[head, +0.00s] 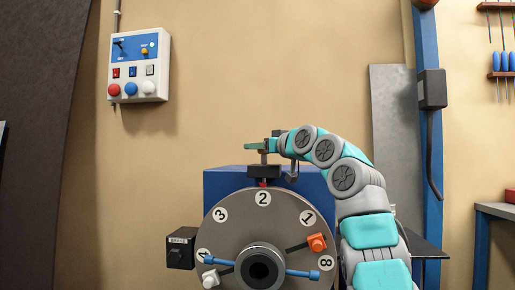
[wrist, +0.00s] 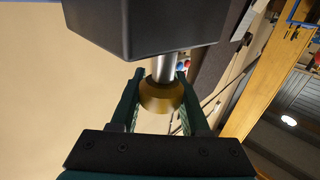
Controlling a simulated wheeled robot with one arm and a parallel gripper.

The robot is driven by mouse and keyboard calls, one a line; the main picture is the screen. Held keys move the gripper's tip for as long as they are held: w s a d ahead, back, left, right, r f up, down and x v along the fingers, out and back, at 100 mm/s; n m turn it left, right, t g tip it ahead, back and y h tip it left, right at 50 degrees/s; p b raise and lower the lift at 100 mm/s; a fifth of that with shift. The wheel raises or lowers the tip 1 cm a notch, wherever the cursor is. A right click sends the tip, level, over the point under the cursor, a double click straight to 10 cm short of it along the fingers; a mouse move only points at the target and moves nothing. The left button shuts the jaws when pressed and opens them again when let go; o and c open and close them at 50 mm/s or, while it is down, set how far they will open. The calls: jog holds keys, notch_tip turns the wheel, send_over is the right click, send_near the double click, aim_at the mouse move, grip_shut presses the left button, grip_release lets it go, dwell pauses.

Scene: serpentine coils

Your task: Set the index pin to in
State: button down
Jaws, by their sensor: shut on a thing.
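The index pin is a silver shaft (wrist: 164,67) with a brass knob (wrist: 160,97), and it comes out of a black block (wrist: 150,25). In the head view the shaft (head: 264,158) stands upright above the black block (head: 264,171) at the top of a grey numbered disc (head: 232,235). A length of shaft shows between block and knob. My gripper (wrist: 161,76) is shut on the brass knob, one green finger on each side. In the head view my gripper (head: 262,147) reaches in from the right and largely hides the knob. The pin's lower tip is hidden.
The disc has a central hub (head: 260,268) with blue handles, an orange clamp (head: 317,242) and a white clamp (head: 211,279). A black brake box (head: 181,248) is at left. A control panel (head: 139,67) hangs on the wall. A blue post (head: 429,150) stands at right.

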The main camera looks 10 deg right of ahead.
jog(key=shift+c, duration=1.9)
grip_release()
jog(key=shift+f, duration=0.2)
jog(key=b+v, duration=0.3)
jog(key=v, duration=0.4)
jog(key=shift+s+d, duration=0.2)
jog(key=shift+s, duration=0.15)
